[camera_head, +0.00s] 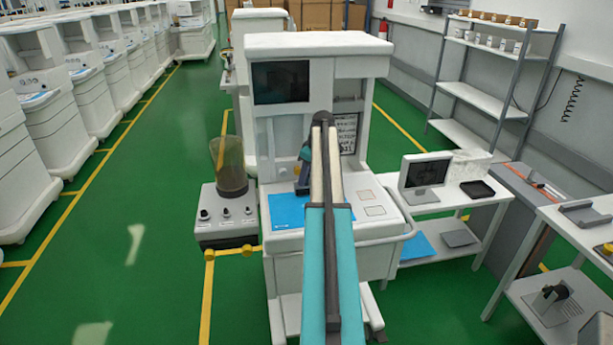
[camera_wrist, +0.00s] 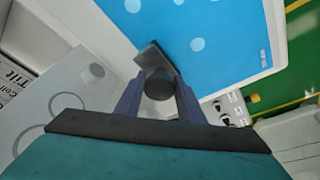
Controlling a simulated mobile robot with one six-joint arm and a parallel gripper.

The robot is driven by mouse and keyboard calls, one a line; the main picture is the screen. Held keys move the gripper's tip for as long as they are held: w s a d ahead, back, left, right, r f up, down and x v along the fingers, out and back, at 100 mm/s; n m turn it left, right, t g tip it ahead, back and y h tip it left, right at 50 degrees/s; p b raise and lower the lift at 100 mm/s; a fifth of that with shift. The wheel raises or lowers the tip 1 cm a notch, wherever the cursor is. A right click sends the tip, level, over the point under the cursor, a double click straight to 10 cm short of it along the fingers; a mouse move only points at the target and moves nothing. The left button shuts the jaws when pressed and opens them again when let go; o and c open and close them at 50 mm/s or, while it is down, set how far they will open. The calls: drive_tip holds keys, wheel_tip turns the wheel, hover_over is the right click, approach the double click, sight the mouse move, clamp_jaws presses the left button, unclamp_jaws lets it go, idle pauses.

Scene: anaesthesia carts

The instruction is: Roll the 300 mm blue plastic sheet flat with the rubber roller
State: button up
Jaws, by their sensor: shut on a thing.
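The blue plastic sheet (camera_head: 287,211) lies on the white worktop of the nearest cart, left of my arm. In the wrist view the blue sheet (camera_wrist: 225,45) fills the upper right and bears several pale round spots. My gripper (camera_wrist: 160,88) is shut on the dark round handle of the roller (camera_wrist: 151,56). The roller's dark head lies over the sheet's near edge; whether it touches the sheet I cannot tell.
The cart's screen (camera_head: 281,82) and upright body stand behind the worktop. A clear canister (camera_head: 229,165) on a grey box with knobs is at the left. A side table with a monitor (camera_head: 425,172) stands at the right.

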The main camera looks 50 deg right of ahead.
drive_tip(key=shift+s+a, duration=0.5)
drive_tip(key=shift+s, duration=0.15)
drive_tip(key=shift+s+a, duration=0.1)
drive_tip(key=shift+a, duration=0.05)
drive_tip(key=shift+s+a, duration=0.55)
drive_tip(key=shift+s, duration=0.1)
drive_tip(key=shift+r, duration=0.1)
drive_tip(key=shift+s, duration=0.1)
drive_tip(key=shift+s+a, duration=0.7)
drive_tip(key=shift+s, duration=0.05)
drive_tip(key=shift+s, duration=0.1)
idle(0.4)
drive_tip(key=shift+s+a+p, duration=0.35)
drive_tip(key=shift+s+a, duration=0.3)
drive_tip(key=shift+s, duration=0.05)
drive_tip(key=shift+s+a, duration=0.1)
